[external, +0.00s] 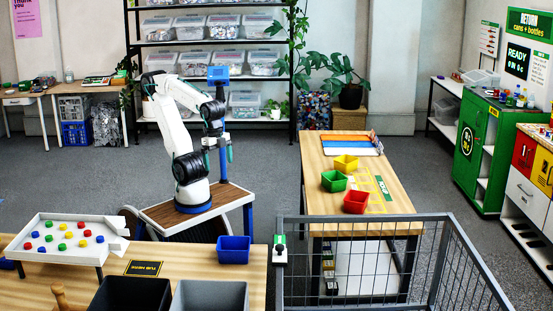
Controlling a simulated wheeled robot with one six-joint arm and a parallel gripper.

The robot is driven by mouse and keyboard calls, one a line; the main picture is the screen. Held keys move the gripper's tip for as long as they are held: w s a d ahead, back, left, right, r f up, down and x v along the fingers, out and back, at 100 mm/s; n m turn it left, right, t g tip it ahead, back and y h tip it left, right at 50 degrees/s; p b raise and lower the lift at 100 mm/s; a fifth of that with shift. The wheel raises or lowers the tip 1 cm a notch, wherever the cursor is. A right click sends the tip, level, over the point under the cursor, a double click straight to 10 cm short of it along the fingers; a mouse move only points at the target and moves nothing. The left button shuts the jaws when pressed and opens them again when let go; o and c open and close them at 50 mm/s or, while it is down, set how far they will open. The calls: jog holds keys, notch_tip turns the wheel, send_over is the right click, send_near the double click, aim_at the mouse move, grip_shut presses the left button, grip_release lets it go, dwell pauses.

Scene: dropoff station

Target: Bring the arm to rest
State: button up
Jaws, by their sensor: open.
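My white and black arm stands on its wooden-topped wheeled base, left of centre in the external view. The arm is bent, with its elbow high and its forearm reaching right and down. My gripper (229,150) hangs in the air above the right part of my base, near a blue post. It is open, and I see nothing held in it. The fingers are small in this view.
A table (390,195) at right holds yellow (346,163), green (334,181) and red (356,201) bins. A front table (190,261) carries a white tray (70,222) of coloured caps and a blue bin (233,249). A wire fence (380,255) stands front right.

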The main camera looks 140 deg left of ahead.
jog(key=shift+s+d+f+m, duration=0.15)
jog(key=shift+s+d+f, duration=0.05)
jog(key=shift+s+f, duration=0.35)
jog(key=shift+s+d+f+m, duration=0.15)
jog(key=shift+s+d+f, duration=0.05)
jog(key=shift+s+f, duration=0.3)
dwell(0.4)
